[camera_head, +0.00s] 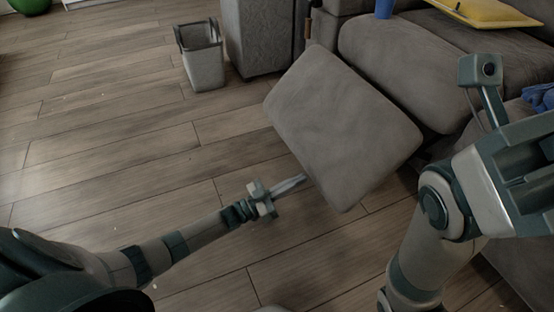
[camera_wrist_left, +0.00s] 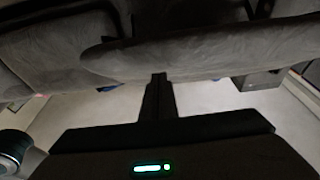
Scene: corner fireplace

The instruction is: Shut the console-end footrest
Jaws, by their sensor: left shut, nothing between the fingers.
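The console-end footrest (camera_head: 345,125) is a grey padded panel that stands out from the front of the grey sofa (camera_head: 400,60), swung open and tilted over the floor. My left gripper (camera_head: 303,179) is shut and empty. Its tips are by the footrest's lower left edge; I cannot tell whether they touch it. In the left wrist view the shut fingers (camera_wrist_left: 160,78) point at a grey padded edge (camera_wrist_left: 190,55), which looks like the footrest. My right arm stands at the right, in front of the sofa, and its fingertips do not show.
A grey bin (camera_head: 204,62) stands on the floor beside the sofa's arm (camera_head: 258,38). A blue cup (camera_head: 384,8), a yellow item (camera_head: 485,12) and a blue item (camera_head: 540,97) are on the sofa. The wooden floor (camera_head: 110,140) at the left is clear.

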